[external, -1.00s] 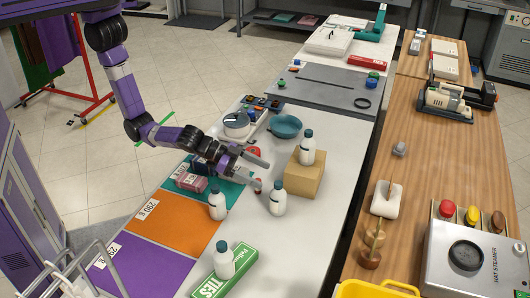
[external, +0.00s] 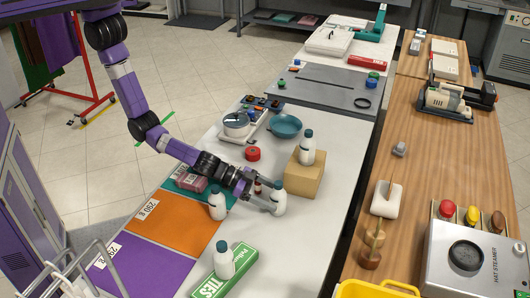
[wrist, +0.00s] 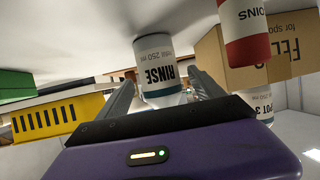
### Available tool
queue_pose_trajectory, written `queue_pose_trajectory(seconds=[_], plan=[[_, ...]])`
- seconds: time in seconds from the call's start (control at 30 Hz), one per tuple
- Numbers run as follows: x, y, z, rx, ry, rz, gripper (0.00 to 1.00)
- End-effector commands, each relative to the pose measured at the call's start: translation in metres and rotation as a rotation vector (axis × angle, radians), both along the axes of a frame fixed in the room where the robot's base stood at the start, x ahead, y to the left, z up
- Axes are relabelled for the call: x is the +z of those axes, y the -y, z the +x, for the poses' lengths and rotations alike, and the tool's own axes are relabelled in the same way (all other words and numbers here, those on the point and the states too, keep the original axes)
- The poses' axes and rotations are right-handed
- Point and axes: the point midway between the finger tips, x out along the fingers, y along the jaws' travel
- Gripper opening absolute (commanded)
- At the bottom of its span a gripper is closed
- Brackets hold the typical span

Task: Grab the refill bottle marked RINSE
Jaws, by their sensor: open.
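The white bottle marked RINSE (external: 279,203) stands upright on the white table, left of the cardboard box. In the wrist view, which looks upside down, the RINSE label (wrist: 155,72) shows between my two fingers. My gripper (external: 267,201) is open, low over the table, with its fingers reaching to the bottle from the left, one on each side. I cannot tell whether either finger touches it. Similar white bottles stand beside the orange mat (external: 217,205), on the green TIES box (external: 223,261) and on the cardboard box (external: 307,148).
The cardboard box (external: 303,183) is close behind the bottle, to the right. A red-and-white container (wrist: 246,35) stands near my fingers, its label partly cut off. A red round item (external: 253,154) and a teal bowl (external: 286,126) lie farther back. The table's front right is clear.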

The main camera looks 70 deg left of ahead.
Motion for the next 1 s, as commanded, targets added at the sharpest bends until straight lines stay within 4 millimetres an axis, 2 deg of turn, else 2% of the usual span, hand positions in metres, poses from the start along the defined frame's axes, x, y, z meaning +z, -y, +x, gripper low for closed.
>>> queue_pose_trajectory(seconds=[0.2, 0.5, 0.87, 0.9, 1.0], plan=[[-0.008, 0.011, 0.014, 0.0, 0.0, 0.0, 0.77], [-0.008, 0.012, 0.016, 0.0, 0.0, 0.0, 0.75], [-0.008, 0.012, 0.016, 0.0, 0.0, 0.0, 0.04], [-0.008, 0.012, 0.016, 0.0, 0.0, 0.0, 0.0], [-0.007, 0.013, 0.016, -0.001, 0.001, -0.002, 0.0]])
